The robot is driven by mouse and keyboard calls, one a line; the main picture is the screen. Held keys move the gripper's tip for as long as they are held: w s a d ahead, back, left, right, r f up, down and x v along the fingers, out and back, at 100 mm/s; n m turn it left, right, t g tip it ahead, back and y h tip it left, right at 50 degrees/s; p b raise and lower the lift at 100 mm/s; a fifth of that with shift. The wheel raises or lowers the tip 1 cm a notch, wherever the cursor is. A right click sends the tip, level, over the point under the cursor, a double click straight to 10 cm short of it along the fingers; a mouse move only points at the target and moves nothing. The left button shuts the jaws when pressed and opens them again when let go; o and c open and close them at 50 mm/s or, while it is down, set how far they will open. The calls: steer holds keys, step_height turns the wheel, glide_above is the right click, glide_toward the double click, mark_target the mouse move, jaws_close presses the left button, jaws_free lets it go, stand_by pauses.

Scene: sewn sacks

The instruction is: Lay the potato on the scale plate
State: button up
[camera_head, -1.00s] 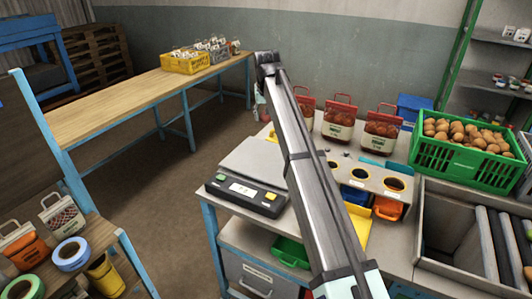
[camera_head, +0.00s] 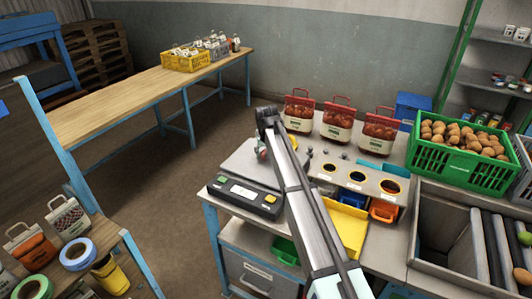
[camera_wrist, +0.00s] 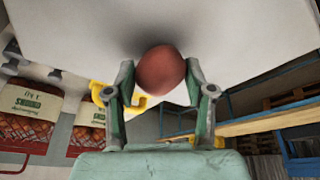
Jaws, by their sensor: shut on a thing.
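The reddish-brown potato (camera_wrist: 160,70) is between my two green fingertips in the wrist view. My gripper (camera_wrist: 160,82) is shut on it. The pale scale plate (camera_wrist: 245,35) fills the area just beyond the potato, with a dark shadow around it; I cannot tell whether they touch. In the head view the scale plate (camera_head: 239,164) lies behind the scale's dark control panel (camera_head: 243,195). My gripper (camera_head: 262,150) hangs over the plate's right part there, mostly hidden by my arm, and the potato is not clearly visible.
A green crate of potatoes (camera_head: 455,172) stands at the right. Several filled sacks (camera_head: 337,128) stand along the back of the bench. A rack with round holes (camera_head: 357,178) is right of my arm. A yellow tray (camera_head: 347,228) sits in front.

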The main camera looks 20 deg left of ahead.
steer(key=shift+f, duration=0.35)
steer(key=shift+f, duration=0.15)
steer(key=o, duration=1.2)
steer(key=b+v, duration=0.3)
steer(key=v, duration=0.9)
